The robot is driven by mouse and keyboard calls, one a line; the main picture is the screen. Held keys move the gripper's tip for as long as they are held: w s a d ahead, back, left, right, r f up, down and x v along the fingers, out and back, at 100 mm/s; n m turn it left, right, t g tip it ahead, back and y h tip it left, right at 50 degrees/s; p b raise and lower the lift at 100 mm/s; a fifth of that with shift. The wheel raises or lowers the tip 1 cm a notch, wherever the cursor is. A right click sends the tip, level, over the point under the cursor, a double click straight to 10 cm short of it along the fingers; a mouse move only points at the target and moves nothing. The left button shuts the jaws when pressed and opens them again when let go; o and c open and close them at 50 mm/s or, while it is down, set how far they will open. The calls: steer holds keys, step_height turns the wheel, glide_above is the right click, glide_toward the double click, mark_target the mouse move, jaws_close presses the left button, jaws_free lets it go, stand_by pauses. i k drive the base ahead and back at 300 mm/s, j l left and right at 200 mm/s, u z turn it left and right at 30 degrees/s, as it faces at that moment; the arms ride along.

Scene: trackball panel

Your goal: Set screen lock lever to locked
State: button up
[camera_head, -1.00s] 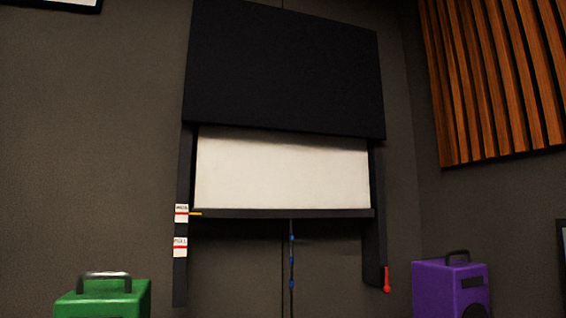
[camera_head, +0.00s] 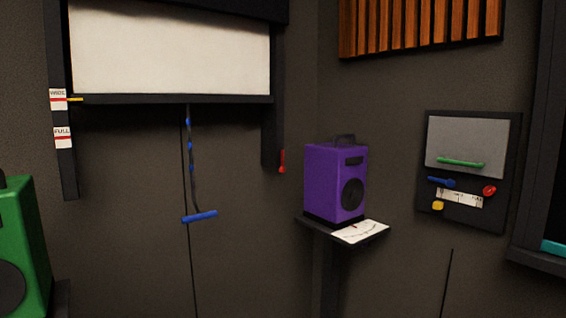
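The projection screen (camera_head: 170,48) hangs on the back wall in a dark frame, its white sheet partly lowered. A small red lever (camera_head: 282,161) sits at the bottom of the frame's right upright and points roughly up and down; it carries no label that I can read. A blue pull handle (camera_head: 200,216) hangs below the screen on a cord with blue beads. My gripper is not in view.
A purple speaker (camera_head: 336,182) stands on a small shelf with a paper (camera_head: 361,231). A wall panel (camera_head: 467,172) at right has green, blue, red and yellow controls. A green speaker (camera_head: 22,245) is at far left. The wall below the screen is mostly clear.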

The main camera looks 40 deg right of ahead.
mark_target(282, 170)
steer(key=i+z, duration=0.4)
steer(key=z, duration=0.2)
steer(key=i, duration=0.5)
